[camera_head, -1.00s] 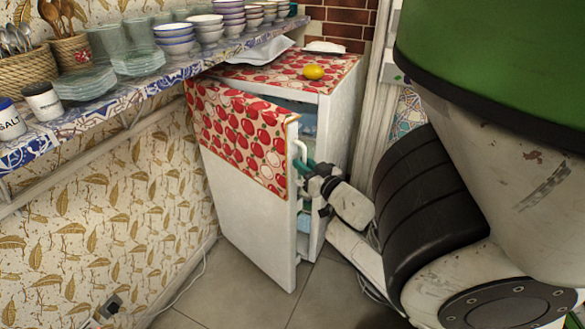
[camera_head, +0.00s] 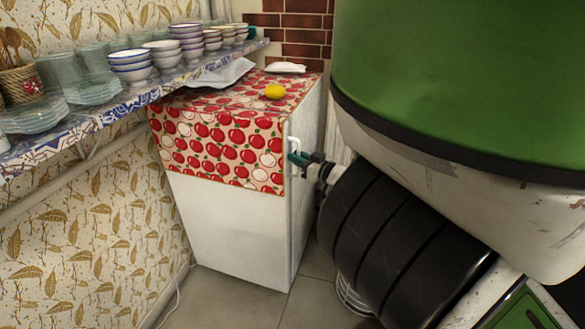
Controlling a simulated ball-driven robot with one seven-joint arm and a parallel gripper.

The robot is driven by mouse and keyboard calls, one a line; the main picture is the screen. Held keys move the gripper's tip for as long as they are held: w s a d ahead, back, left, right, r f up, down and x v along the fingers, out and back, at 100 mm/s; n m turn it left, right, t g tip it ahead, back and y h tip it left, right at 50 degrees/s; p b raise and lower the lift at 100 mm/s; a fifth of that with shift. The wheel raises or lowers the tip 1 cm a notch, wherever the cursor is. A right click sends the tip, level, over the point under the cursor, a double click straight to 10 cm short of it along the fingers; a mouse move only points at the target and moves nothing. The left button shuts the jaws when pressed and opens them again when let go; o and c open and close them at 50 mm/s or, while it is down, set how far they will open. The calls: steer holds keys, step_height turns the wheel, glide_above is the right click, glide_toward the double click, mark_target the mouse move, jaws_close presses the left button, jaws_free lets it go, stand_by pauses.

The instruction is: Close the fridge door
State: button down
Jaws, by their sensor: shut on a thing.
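The small white fridge stands against the patterned wall, with a red apple-print cloth over its top and the upper part of its door. The fridge door (camera_head: 228,231) looks flush, or nearly flush, with the fridge body; I see no gap or interior. Its white handle (camera_head: 293,143) is at the door's upper right edge. My gripper (camera_head: 298,158) is at the handle with its green fingers shut on it. My arm hides part of the fridge's right side.
A yellow lemon (camera_head: 275,91) and a white dish (camera_head: 285,67) sit on the fridge top. A tiled shelf (camera_head: 118,104) with bowls and glass plates runs along the wall at left, above floor height. Grey floor tiles (camera_head: 222,302) are clear in front of the fridge.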

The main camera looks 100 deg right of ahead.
steer(key=shift+s+d+f+b, duration=0.15)
steer(key=shift+s+d, duration=0.2)
steer(key=shift+d, duration=0.2)
steer(key=shift+s+d+r+b, duration=0.15)
steer(key=shift+s+d, duration=0.15)
steer(key=shift+d, duration=0.25)
steer(key=shift+s, duration=0.15)
steer(key=c, duration=1.3)
jaws_free()
steer(key=shift+s+d, duration=0.1)
steer(key=shift+d, duration=0.15)
steer(key=shift+a, duration=0.1)
steer(key=v, duration=1)
steer(key=shift+s+a, duration=0.2)
steer(key=shift+a, duration=0.15)
